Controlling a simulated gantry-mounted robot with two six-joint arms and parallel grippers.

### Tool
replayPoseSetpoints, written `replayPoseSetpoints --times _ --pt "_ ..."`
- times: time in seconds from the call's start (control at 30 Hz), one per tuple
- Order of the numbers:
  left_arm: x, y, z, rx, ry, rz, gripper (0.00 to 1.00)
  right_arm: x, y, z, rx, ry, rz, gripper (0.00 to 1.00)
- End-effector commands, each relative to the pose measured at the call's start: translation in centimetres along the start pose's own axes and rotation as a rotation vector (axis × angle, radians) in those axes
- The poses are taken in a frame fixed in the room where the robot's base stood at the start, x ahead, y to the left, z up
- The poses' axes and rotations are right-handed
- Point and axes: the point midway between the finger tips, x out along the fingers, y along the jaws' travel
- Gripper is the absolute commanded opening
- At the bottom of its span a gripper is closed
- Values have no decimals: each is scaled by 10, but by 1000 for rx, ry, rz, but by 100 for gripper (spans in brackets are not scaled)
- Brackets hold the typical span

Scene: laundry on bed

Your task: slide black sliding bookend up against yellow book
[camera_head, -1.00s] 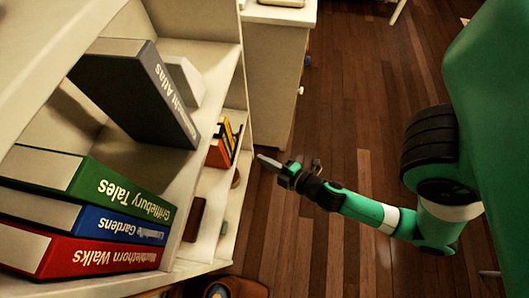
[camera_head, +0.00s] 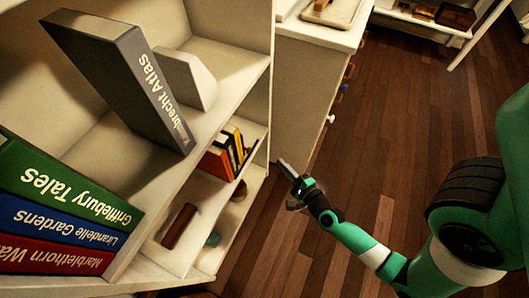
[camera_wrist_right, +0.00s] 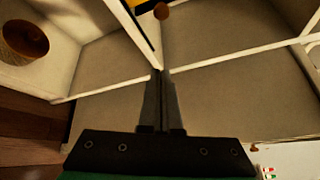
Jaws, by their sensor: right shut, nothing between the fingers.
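The yellow book (camera_head: 239,139) stands in a small row with an orange-red book (camera_head: 215,162) on a shelf of the white bookcase in the head view. Dark upright pieces are beside and between them; I cannot tell which of these is the black sliding bookend. My right gripper (camera_head: 283,163) is shut and empty, in front of the bookcase and to the right of the row, apart from it. In the right wrist view its fingers (camera_wrist_right: 160,75) are together, with a yellow patch (camera_wrist_right: 142,6) and a thin black edge beyond them. My left gripper is not in view.
A grey book (camera_head: 120,80) leans on the upper shelf near a pale wedge (camera_head: 188,80). Green, blue and red books (camera_head: 60,215) lie stacked at lower left. A brown bowl-like object (camera_wrist_right: 24,42) shows in the wrist view. The wooden floor (camera_head: 350,200) is open.

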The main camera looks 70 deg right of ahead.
Motion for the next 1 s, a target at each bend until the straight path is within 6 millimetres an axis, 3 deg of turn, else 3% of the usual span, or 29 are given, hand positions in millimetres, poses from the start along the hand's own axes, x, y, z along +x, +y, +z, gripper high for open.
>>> replayPoseSetpoints --times 0.27,0.7,0.8,1.0 --pt "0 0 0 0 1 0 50 11 -1 -1 -3 3 -2 0" --pt "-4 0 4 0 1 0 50 102 -1 -1 -6 1 -2 0" --pt "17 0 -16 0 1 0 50 93 -8 21 -7 -4 7 0" --pt "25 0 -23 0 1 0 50 87 -2 37 -7 -2 3 0"
